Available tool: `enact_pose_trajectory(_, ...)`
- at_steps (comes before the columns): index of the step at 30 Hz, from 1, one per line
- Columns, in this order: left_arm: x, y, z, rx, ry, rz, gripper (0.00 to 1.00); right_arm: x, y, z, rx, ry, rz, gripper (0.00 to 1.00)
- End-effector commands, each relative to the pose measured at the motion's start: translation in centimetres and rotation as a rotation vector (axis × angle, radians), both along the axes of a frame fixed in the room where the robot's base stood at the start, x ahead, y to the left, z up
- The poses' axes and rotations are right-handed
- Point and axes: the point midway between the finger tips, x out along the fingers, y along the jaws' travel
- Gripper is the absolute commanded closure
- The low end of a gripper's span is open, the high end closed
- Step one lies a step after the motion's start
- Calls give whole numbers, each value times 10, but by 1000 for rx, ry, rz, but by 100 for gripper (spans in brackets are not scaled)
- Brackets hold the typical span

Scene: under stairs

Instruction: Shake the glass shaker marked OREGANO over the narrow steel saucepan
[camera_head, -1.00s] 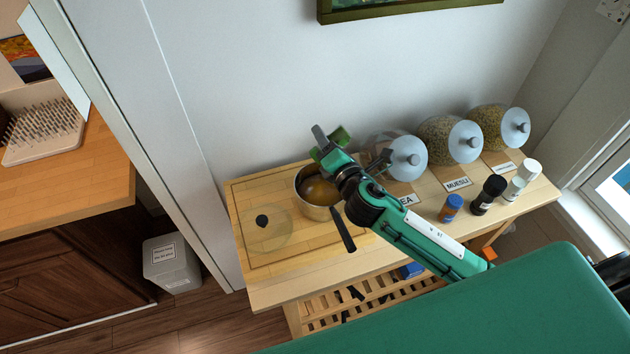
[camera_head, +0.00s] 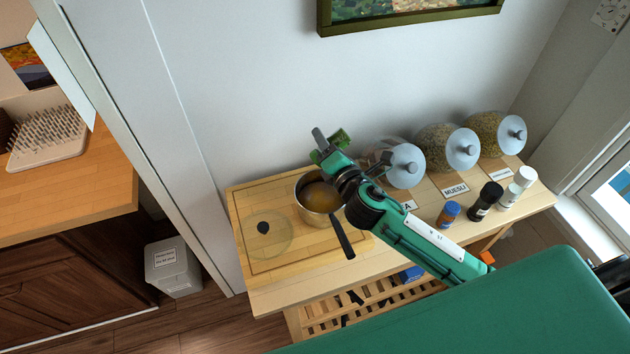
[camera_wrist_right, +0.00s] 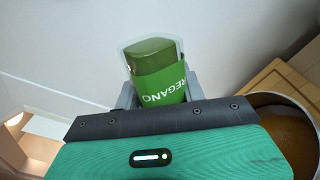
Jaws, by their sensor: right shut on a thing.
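My right gripper (camera_head: 328,146) is shut on the glass shaker marked OREGANO (camera_wrist_right: 158,75), whose green label and contents show in the right wrist view. In the head view the shaker (camera_head: 341,137) is partly hidden by the gripper. It looks tilted and is held above the back edge of the steel saucepan (camera_head: 306,205). The saucepan holds a brownish-yellow liquid, and its dark handle points toward the front. The saucepan also shows at the right of the wrist view (camera_wrist_right: 262,98). My left gripper is in neither view.
The saucepan stands on a wooden board (camera_head: 245,210) beside a glass lid (camera_head: 268,240). Large jars (camera_head: 434,145) line the wall at the right. A blue shaker (camera_head: 448,215), a black-capped one (camera_head: 484,203) and a white-capped one (camera_head: 515,190) stand before them.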

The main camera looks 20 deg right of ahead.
Motion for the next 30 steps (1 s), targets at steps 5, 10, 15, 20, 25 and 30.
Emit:
enact_pose_trajectory(5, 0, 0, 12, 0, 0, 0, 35, 0, 0, 11, 0, 0, 0, 96)
enact_pose_trajectory(10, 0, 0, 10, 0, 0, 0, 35, 0, 0, 10, 0, 0, 0, 96)
enact_pose_trajectory(15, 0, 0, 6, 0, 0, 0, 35, 0, 0, 5, 0, 0, 0, 96)
enact_pose_trajectory(20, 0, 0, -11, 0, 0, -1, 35, 0, 0, -18, 1, 1, -1, 96)
enact_pose_trajectory(25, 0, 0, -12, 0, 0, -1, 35, 0, 0, -20, 1, -2, 1, 96)
enact_pose_trajectory(30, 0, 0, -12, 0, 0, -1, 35, 0, 0, -20, 0, -1, 1, 96)
